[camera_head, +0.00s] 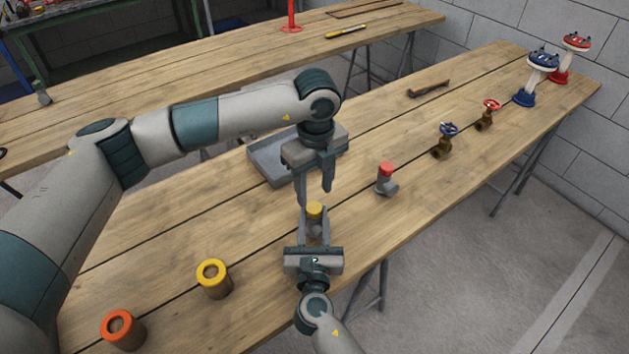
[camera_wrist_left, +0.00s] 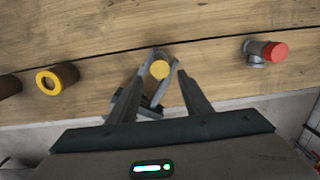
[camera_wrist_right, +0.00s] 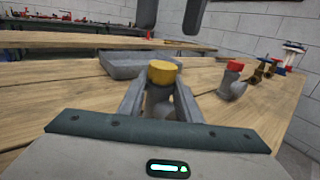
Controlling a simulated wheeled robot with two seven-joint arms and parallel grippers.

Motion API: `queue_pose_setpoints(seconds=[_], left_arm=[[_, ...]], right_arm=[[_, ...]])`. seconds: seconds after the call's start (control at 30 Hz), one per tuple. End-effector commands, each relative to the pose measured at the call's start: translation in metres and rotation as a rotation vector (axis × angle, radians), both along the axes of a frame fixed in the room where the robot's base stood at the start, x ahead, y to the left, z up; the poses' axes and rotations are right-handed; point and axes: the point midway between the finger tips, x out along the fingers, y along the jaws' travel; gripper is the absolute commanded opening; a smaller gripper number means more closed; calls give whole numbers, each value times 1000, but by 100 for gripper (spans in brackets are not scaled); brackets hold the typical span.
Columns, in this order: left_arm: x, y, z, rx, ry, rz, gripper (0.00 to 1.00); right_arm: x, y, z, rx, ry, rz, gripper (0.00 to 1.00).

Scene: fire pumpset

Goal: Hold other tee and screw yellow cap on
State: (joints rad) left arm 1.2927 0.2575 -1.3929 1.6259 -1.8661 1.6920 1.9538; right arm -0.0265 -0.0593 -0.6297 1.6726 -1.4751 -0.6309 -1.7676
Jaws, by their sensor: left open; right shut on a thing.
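A grey tee with the yellow cap (camera_head: 314,209) on its top stands upright on the near table. My right gripper (camera_head: 314,228) is shut on this tee (camera_wrist_right: 160,100) from the front; the yellow cap (camera_wrist_right: 162,72) shows between and above its fingers. My left gripper (camera_head: 315,192) points down above the yellow cap, with open fingers. In the left wrist view the yellow cap (camera_wrist_left: 160,69) lies between and beyond the finger tips, and I see no contact. A second grey tee (camera_head: 387,186) with a red cap (camera_head: 386,168) stands to the right.
A grey tray (camera_head: 265,165) lies behind the left gripper. A yellow-ringed brown cylinder (camera_head: 213,279) and an orange-ringed one (camera_head: 122,329) stand at the front left.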

Motion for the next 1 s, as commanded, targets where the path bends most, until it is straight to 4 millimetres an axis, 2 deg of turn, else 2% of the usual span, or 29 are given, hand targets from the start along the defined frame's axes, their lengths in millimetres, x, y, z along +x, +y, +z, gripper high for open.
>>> queue_pose_setpoints(seconds=[0.03, 0.2, 0.4, 0.83, 1.0], left_arm=[[0, 1, -8, 2, 3, 0, 45], [1, 1, -30, 2, 3, 0, 45], [1, 1, -50, 2, 1, 1, 45], [2, 1, -57, 1, 1, 0, 45], [2, 1, -57, 1, 1, 0, 4]], right_arm=[[-1, -1, -6, -2, 9, -2, 0], [-1, -1, -6, -2, 9, -2, 0], [-1, -1, -6, -2, 9, -2, 0], [-1, -1, -6, -2, 9, -2, 0], [-1, -1, -6, -2, 9, -2, 0]])
